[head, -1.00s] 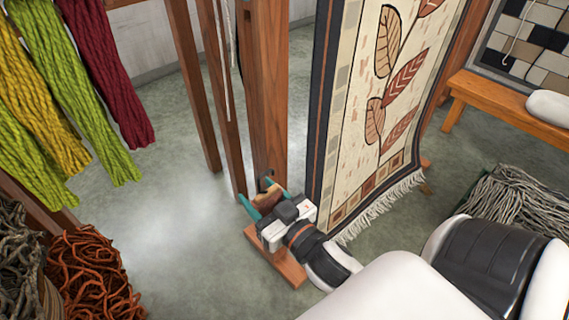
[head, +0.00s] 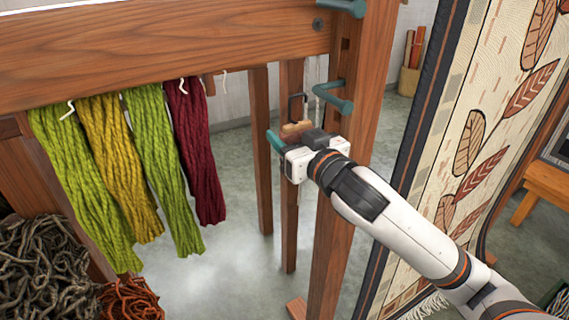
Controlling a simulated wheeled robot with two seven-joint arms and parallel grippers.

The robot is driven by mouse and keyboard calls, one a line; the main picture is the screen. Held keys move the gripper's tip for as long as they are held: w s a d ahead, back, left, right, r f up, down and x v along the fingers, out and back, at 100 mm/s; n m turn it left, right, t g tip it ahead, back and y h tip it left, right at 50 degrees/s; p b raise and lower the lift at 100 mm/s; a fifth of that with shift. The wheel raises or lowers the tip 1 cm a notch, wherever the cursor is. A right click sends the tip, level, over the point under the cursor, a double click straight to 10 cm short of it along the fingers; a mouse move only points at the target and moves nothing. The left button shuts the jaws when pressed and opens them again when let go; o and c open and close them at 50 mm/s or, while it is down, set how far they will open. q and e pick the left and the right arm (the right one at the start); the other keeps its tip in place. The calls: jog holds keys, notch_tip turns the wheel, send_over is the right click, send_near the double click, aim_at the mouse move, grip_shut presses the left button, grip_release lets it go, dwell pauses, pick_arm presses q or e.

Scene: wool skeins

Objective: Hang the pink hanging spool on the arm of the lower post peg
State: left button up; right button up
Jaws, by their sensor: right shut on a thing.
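My right gripper (head: 294,134) is shut on a small tan-brown piece (head: 296,128) with a dark hook (head: 293,104) standing up from it. I take this for the hanging spool; no pink shows on it, and its lower part is hidden by the gripper. The lower post peg (head: 334,97) is a teal arm on the wooden post (head: 358,110), just right of and above the gripper. The hook is left of the peg and appears apart from it. My left gripper is not in view.
An upper teal peg (head: 343,7) sits higher on the same post. A wide wooden beam (head: 160,55) runs left with green, yellow and dark red skeins (head: 195,150) hanging under it. A patterned rug (head: 480,110) hangs close on the right.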

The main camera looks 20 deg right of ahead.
jog(key=shift+w+d, duration=0.15)
jog(key=shift+d, duration=0.2)
jog(key=d+f+b, duration=0.1)
jog(key=d+b, duration=0.3)
jog(key=d, duration=0.3)
jog(key=shift+w+d, duration=0.15)
jog(key=shift+w, duration=0.15)
dwell(0.3)
jog(key=o, duration=1.1)
